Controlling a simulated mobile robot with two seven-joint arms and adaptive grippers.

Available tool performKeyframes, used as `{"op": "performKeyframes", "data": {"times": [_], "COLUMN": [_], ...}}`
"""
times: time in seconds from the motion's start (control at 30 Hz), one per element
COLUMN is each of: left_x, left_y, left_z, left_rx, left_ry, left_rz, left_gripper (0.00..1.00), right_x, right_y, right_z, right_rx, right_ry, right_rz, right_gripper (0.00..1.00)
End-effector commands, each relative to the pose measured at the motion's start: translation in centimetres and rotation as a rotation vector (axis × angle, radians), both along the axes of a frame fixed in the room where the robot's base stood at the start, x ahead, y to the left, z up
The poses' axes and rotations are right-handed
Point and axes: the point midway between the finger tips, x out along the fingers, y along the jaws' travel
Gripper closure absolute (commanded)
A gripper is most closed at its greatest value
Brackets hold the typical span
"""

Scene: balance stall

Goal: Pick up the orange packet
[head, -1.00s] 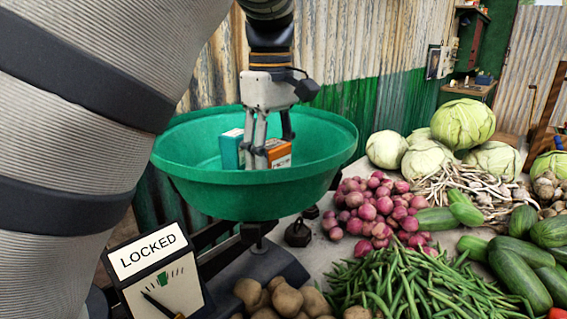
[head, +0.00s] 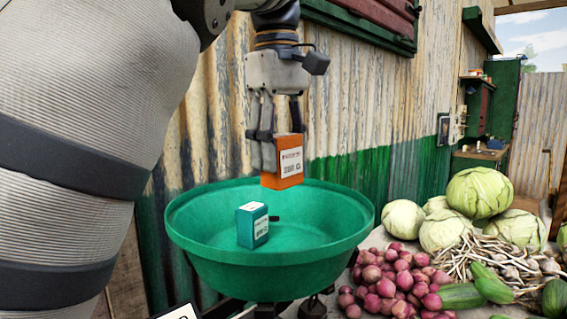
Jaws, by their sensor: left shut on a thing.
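The orange packet (head: 290,167) with a white label hangs upright above the green pan, clear of it. My left gripper (head: 277,150) points down and is shut on the orange packet, its fingers covering the packet's left part. The green pan (head: 195,225) is a wide round bowl below. A teal packet (head: 247,228) stands inside the pan, to the lower left of the orange one. My right gripper does not show.
Red onions (head: 400,278), cabbages (head: 480,193), garlic and green vegetables cover the table to the right. A corrugated metal wall (head: 350,100) stands behind the pan. My large left arm fills the left side of the view.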

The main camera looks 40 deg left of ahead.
Motion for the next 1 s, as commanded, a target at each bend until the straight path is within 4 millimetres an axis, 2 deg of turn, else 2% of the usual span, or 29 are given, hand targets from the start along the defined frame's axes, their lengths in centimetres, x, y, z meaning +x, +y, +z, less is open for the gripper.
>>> {"op": "performKeyframes", "data": {"times": [0.27, 1.0], "left_x": [0.1, 0.1], "left_y": [0.1, 0.0], "left_z": [1.9, 2.5], "left_rx": [0.000, 0.000], "left_ry": [0.003, 0.004], "left_rz": [0.001, 0.001], "left_gripper": [0.86, 0.86], "right_x": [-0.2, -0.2], "right_y": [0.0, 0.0], "right_z": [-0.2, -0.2], "right_rx": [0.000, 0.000], "right_ry": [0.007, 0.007], "right_rz": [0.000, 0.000], "right_gripper": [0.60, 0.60]}}
